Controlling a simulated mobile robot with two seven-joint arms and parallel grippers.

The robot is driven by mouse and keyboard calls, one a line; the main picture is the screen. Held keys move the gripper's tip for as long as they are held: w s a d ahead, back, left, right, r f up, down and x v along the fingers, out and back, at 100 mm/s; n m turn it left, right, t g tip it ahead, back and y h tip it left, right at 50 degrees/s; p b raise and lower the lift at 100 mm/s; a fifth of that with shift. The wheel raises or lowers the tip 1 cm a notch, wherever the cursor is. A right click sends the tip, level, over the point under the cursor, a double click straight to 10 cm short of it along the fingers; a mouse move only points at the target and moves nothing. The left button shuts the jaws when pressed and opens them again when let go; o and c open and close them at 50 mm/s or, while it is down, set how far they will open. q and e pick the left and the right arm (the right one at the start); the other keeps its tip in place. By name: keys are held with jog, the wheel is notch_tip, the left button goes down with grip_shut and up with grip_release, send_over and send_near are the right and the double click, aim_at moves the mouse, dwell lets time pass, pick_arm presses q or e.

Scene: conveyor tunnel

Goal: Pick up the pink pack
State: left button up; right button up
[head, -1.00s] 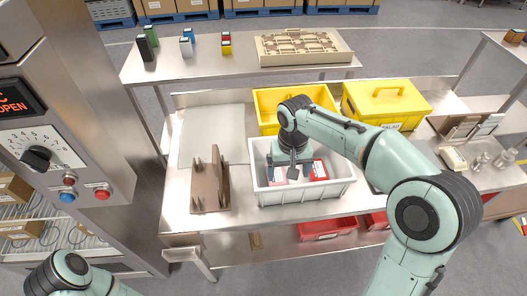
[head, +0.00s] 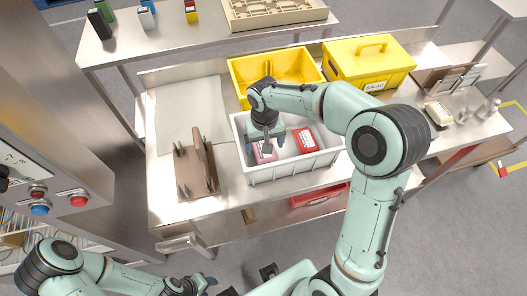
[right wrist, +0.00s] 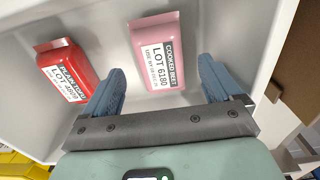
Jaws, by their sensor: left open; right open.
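The pink pack (head: 265,155) lies in the white crate (head: 292,172), partly hidden by my right gripper in the head view. I cannot tell the exact height gap. My left gripper (head: 203,283) is open and empty at the bottom edge, partly cut off, away from the crate.
A red pack (head: 304,140) lies beside the pink one in the crate. The crate walls stand close around the right gripper. A yellow crate (head: 237,84) and a yellow lidded box (head: 395,75) stand behind. A brown rack (head: 209,165) stands to the left.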

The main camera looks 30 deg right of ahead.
jog(key=f, duration=0.4)
jog(key=shift+w+f, duration=0.35)
jog(key=shift+f, duration=0.05)
pick_arm(q)
jog(key=shift+w, duration=0.1)
pick_arm(e)
jog(key=c, duration=1.3)
pick_arm(q)
jog(key=shift+r, duration=0.1)
pick_arm(e)
jog(key=shift+r, duration=0.1)
jog(key=shift+r, duration=0.2)
jog(key=shift+c, duration=1.3)
pick_arm(q)
jog(key=w+r+p, duration=0.2)
jog(key=r, duration=0.1)
jog(key=shift+w, duration=0.25)
pick_arm(e)
notch_tip(320, 180, up, 20)
jog(key=shift+f, duration=0.2)
